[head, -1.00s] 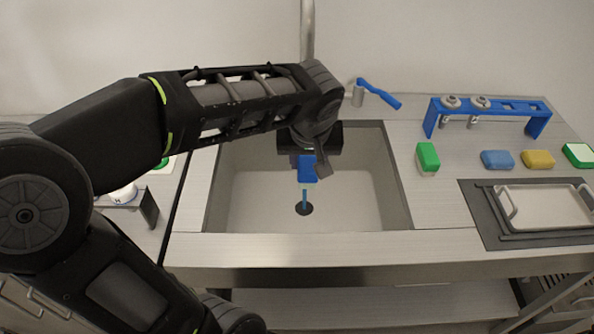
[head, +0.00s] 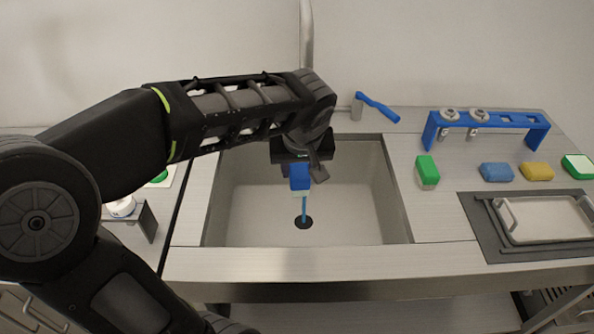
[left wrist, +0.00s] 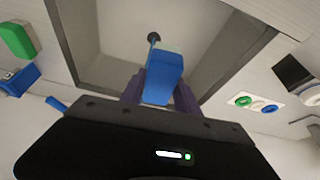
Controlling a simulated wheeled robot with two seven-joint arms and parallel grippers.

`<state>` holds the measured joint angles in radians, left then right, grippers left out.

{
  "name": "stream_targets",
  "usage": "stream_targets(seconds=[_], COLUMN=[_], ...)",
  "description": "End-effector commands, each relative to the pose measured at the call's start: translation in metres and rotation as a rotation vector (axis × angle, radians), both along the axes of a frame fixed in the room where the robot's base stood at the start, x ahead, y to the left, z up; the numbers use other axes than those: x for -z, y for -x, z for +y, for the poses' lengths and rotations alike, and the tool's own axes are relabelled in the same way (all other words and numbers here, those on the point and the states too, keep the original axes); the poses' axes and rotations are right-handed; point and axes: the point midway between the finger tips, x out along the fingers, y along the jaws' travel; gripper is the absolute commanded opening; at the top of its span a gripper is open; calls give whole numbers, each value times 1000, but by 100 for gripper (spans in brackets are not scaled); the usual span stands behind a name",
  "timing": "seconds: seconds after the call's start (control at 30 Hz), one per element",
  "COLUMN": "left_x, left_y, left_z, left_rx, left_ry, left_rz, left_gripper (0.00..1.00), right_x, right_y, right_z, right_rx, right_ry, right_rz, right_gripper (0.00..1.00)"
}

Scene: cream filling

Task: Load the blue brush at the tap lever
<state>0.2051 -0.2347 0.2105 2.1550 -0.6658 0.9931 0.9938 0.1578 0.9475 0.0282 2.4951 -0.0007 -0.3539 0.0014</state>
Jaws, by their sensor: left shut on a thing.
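My left gripper (head: 307,163) is shut on the blue brush (head: 300,177), a blue block with a pale lower edge, held over the sink. In the left wrist view the brush (left wrist: 163,78) sits between the dark fingers. A thin blue streak (head: 303,208) shows between the brush and the drain; I cannot tell whether it is water or part of the brush. The tap lever (head: 377,107), blue on a grey stub, stands behind the sink to the right, apart from the gripper. My arm hides the lower tap pipe (head: 306,35). My right gripper is out of view.
The sink (head: 230,225) is open below the brush, with a dark drain. On the right counter are a green sponge (head: 427,172), blue sponge (head: 497,172), yellow sponge (head: 537,172), blue rack (head: 517,120) and a tray (head: 545,220). A small stand (head: 146,216) is on the left.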

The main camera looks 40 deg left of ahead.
Motion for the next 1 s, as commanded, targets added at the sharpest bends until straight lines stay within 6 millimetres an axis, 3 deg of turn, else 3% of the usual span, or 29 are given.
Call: stream_targets(seconds=[0.67, 1.0], left_x=[13, 21], left_y=[-66, -93], left_z=[32, 45], left_rx=[-1, 0], left_ry=[1, 0], left_rz=[0, -1], left_gripper=[0, 0], right_x=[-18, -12], right_y=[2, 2], right_z=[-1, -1], right_rx=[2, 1], right_ry=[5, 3], right_rz=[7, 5], right_gripper=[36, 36])
